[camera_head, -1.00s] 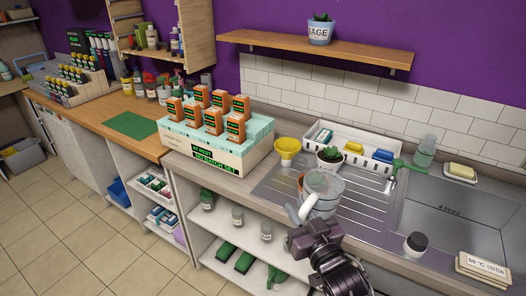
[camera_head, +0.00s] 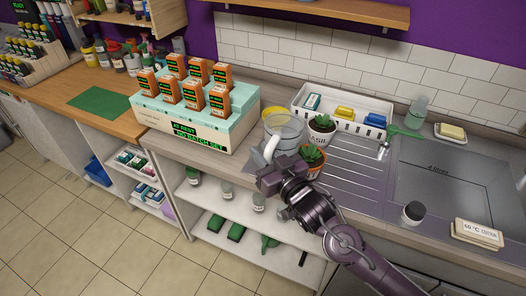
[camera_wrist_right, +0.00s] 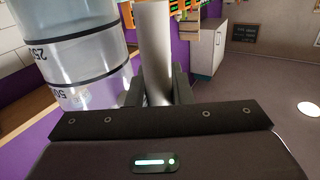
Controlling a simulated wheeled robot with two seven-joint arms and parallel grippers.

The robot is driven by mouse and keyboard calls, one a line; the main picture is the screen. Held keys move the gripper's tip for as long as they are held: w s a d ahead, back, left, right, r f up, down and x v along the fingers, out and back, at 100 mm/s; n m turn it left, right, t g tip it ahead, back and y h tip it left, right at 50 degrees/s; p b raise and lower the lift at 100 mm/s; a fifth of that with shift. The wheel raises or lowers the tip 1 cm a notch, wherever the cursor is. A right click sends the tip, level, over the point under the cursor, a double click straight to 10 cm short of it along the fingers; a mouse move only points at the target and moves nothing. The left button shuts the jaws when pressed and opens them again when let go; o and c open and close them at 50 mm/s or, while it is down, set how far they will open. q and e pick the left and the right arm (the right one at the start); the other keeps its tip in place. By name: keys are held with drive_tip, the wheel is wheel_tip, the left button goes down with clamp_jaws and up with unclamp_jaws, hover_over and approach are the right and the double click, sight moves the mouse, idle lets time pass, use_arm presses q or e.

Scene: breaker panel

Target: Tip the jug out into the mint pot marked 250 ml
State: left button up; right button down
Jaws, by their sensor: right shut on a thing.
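My right gripper (camera_head: 270,163) is shut on the pale handle (camera_head: 271,148) of a clear jug (camera_head: 284,129). The jug looks about upright, near the left end of the draining board. In the right wrist view the handle (camera_wrist_right: 155,50) stands between the fingers, and the jug (camera_wrist_right: 85,55) shows dark bands with partly cut-off numbers. How full it is I cannot tell. A terracotta pot (camera_head: 312,161) with a green plant stands right of the gripper; no label on it is readable. My left gripper is out of view.
A yellow funnel-like thing (camera_head: 266,112) is mostly hidden behind the jug. A white basket (camera_head: 299,107) stands at the back, the sink (camera_head: 440,180) at right. A box of orange cartons (camera_head: 201,134) stands left. The draining board (camera_head: 352,170) right of the pots is clear.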

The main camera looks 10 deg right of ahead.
sight(275, 140)
drive_tip(key=shift+a+r+m+p, duration=0.1)
drive_tip(key=shift+r+m+p, duration=0.6)
drive_tip(key=shift+r+p, duration=0.15)
drive_tip(key=r+m+p, duration=0.1)
drive_tip(key=m, duration=0.1)
drive_tip(key=r+m+t+p, duration=0.1)
drive_tip(key=m, duration=0.1)
drive_tip(key=d+r+m+p, duration=0.1)
drive_tip(key=m, duration=0.1)
drive_tip(key=shift+w+r+h, duration=0.1)
drive_tip(key=shift+r+h, duration=0.2)
drive_tip(key=shift+r, duration=0.05)
drive_tip(key=shift+w+d+r+m+t+p, duration=0.1)
drive_tip(key=shift+d+m+t+p, duration=0.15)
drive_tip(key=shift+d+m, duration=0.4)
drive_tip(key=shift+w+d+m+t+p, duration=0.1)
drive_tip(key=shift+d+m+t+p, duration=0.2)
drive_tip(key=shift+m, duration=0.65)
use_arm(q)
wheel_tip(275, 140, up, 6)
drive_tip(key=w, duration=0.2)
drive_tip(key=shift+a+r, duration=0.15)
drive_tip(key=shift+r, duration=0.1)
use_arm(e)
drive_tip(key=d+m, duration=0.1)
drive_tip(key=d+m+h, duration=0.1)
drive_tip(key=m, duration=0.1)
drive_tip(key=shift+w+d, duration=0.15)
drive_tip(key=shift+w, duration=0.05)
